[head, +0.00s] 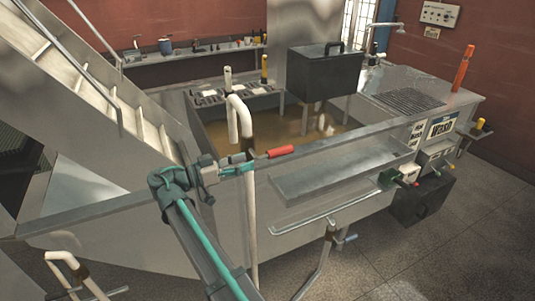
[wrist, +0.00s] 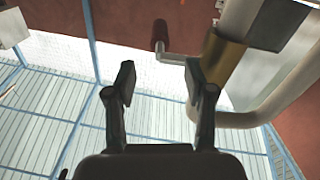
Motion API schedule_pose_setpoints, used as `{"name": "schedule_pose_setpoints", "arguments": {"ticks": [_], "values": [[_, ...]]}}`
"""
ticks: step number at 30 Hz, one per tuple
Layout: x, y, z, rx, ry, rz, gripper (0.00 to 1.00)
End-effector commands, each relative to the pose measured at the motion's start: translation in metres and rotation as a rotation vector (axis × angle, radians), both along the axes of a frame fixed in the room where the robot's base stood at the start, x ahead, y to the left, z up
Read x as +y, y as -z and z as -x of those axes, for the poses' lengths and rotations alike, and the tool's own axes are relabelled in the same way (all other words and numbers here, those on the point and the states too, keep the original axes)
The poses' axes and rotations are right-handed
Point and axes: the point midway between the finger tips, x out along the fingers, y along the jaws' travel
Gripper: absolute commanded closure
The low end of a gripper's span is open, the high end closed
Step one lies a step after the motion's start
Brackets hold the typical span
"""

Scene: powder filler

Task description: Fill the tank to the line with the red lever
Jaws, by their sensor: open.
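The tank (head: 221,135) is a large metal basin with brown liquid (head: 300,130) in it. No fill line can be made out. The red lever (head: 280,151) has a red grip and sticks out to the right near the bent white pipe (head: 234,112). In the wrist view the lever's dark red grip (wrist: 160,34) sits on a metal crank by a brass fitting (wrist: 222,58). My gripper (wrist: 160,79) is open and empty. The grip appears beyond the fingertips, above the gap between them, apart from both. In the head view my gripper is hard to make out beside the pipe.
A black box with a handle (head: 325,72) stands over the tank. An orange-red upright piece (head: 463,66) is on the right deck. A metal stair (head: 75,85) rises at left. A bent rail (head: 330,215) runs along the front. Floor at right (head: 480,220) is clear.

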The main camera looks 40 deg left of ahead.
Motion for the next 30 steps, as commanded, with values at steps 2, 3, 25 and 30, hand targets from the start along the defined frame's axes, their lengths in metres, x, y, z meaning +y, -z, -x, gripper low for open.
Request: {"name": "schedule_pose_setpoints", "arguments": {"ticks": [2, 3, 25, 30], "values": [[-0.007, -0.002, -0.011, 0.001, 0.004, 0.001, 0.46], [-0.010, -0.002, -0.017, 0.001, 0.003, 0.001, 0.46], [-0.041, 0.001, -0.086, 0.003, 0.000, 0.001, 0.46], [-0.041, 0.001, -0.086, 0.003, 0.000, 0.001, 0.48]]}}
